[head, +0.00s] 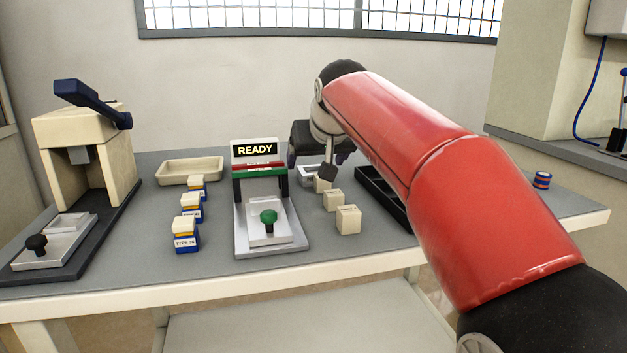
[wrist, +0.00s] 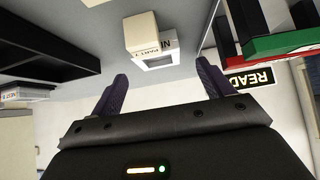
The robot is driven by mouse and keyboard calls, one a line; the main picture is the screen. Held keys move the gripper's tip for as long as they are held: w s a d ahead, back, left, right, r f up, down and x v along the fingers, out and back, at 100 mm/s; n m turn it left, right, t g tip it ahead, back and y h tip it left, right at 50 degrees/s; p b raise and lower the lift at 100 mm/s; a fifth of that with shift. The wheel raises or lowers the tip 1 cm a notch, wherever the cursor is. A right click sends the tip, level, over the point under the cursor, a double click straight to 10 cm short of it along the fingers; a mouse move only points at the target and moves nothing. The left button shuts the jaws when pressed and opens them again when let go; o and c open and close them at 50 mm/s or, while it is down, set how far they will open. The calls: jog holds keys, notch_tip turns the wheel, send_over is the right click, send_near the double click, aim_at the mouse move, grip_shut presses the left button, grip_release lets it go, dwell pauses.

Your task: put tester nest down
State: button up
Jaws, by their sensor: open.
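The tester (head: 240,228) stands mid-table with a lit READY sign (head: 255,150) and a red and green crossbar (head: 259,170). Its pale nest plate (head: 285,233) with a green knob (head: 268,216) lies flat on the base, in front of the crossbar. My gripper (head: 318,158) is behind and right of the tester, partly hidden by my arm. In the wrist view my gripper (wrist: 163,85) is open, with nothing between its fingers. The READY sign (wrist: 248,80) and crossbar (wrist: 285,42) appear upside down at the right. The nest is not clearly visible there.
A white labelled box (head: 308,175) and several cream blocks (head: 348,219) are right of the tester. A black tray (head: 375,192) lies beyond them. Several TYPE-labelled boxes (head: 186,236), a beige tray (head: 190,170) and a lever press (head: 75,130) are left.

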aim_at(315, 167)
jog(key=x, duration=0.3)
jog(key=shift+w+f, duration=0.15)
jog(key=shift+f, duration=0.3)
jog(key=shift+r, duration=0.1)
jog(key=c, duration=1.2)
